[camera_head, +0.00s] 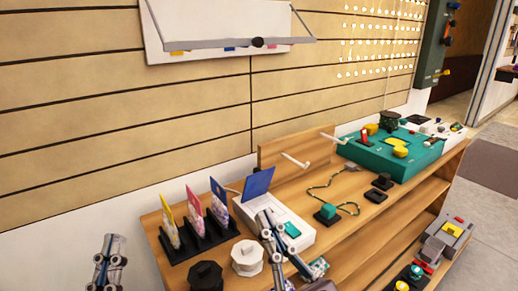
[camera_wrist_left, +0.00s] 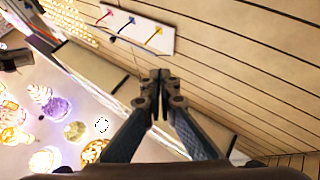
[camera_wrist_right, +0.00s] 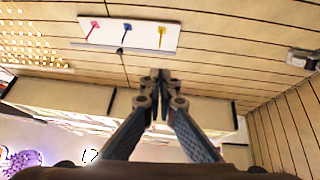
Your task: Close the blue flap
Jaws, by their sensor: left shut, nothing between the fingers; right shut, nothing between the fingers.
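The blue flap (camera_head: 258,183) stands raised and tilted at the back left edge of a white box (camera_head: 302,234) on the wooden shelf unit. My right gripper (camera_head: 265,219) is shut and empty. In the head view it overlaps the front of the white box, below the flap, and hides part of the box; I cannot tell whether it touches it. My left gripper (camera_head: 109,243) is shut and empty, to the left of the shelf's dark items. The wrist views show both shut fingertips, left (camera_wrist_left: 160,76) and right (camera_wrist_right: 161,76), but not the flap.
A black rack (camera_head: 200,238) with upright coloured packets stands left of the box. A black lidded jar (camera_head: 206,276) and a white one (camera_head: 247,257) stand in front. A green block with cord (camera_head: 326,212) and a teal case (camera_head: 385,158) lie right. A white panel (camera_head: 215,20) hangs above.

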